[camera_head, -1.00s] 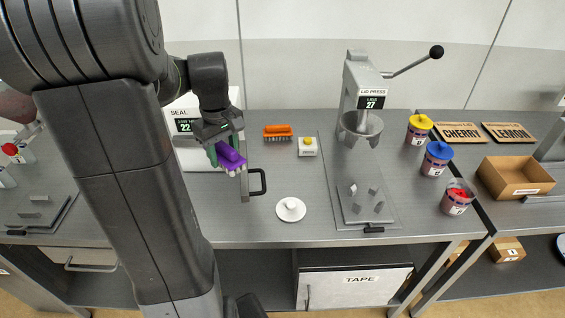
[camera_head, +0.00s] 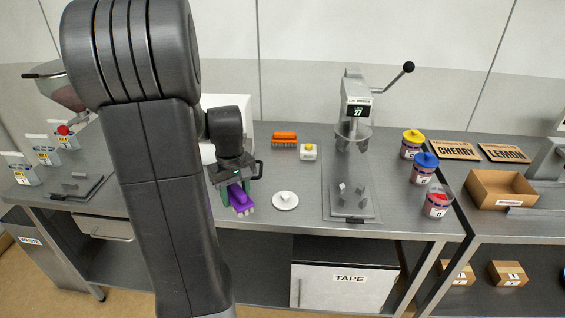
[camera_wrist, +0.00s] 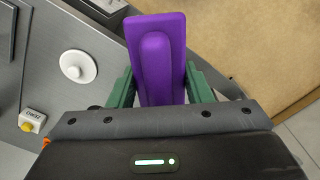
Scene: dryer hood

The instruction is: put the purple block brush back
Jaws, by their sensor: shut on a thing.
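The purple block brush (camera_head: 240,200) is in my gripper (camera_head: 237,196), held above the front edge of the bench, with pale bristles at its lower end. In the wrist view the brush (camera_wrist: 160,55) lies between the two green fingers of my gripper (camera_wrist: 160,85), which are shut on its sides. An orange brush (camera_head: 284,138) lies at the back of the bench, right of my arm.
A white round lid with a knob (camera_head: 285,201) lies close right of my gripper. A lid press (camera_head: 352,150), a small box with a yellow button (camera_head: 308,152) and several tins, one blue-lidded (camera_head: 424,168), stand further right. An open cardboard box (camera_head: 500,190) is at far right.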

